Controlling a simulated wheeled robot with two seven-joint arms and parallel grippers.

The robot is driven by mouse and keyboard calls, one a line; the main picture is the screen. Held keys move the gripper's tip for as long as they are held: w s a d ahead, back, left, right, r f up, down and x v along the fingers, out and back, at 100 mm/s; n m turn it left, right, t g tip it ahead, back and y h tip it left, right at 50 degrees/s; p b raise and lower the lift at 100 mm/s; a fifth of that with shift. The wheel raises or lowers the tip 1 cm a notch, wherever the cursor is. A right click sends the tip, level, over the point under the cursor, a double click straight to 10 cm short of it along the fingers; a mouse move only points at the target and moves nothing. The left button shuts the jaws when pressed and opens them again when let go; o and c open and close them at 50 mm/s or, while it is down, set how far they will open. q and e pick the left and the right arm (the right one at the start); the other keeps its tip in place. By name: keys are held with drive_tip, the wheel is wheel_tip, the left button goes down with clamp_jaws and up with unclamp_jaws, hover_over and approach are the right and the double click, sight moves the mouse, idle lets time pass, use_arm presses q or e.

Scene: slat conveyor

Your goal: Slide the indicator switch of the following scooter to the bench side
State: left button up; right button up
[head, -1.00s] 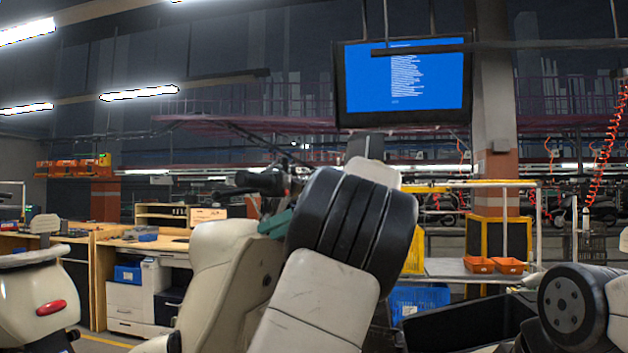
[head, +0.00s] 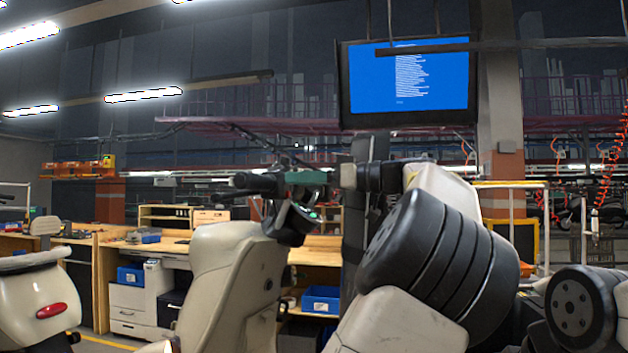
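The following scooter shows in the middle of the head view, with a beige front shield (head: 228,275) and a black handlebar (head: 262,184) above it. The indicator switch is too small or hidden to make out. My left arm rises from the bottom right and bends left at the top. My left gripper (head: 305,178), dark with a teal part, is at the handlebar's controls, overlapping them in the picture. I cannot tell whether it touches them, and its fingers are not clear enough to judge their opening. My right gripper is out of view; only a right arm joint shows at the lower right.
Another beige scooter (head: 28,300) with a red tail light stands at the left. Wooden workbenches (head: 150,247) with drawers and blue bins (head: 321,300) lie behind. A blue screen (head: 408,82) hangs above. My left arm covers much of the lower right.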

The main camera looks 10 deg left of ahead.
use_arm(q)
drive_tip(key=shift+a, duration=0.1)
clamp_jaws()
idle(1.4)
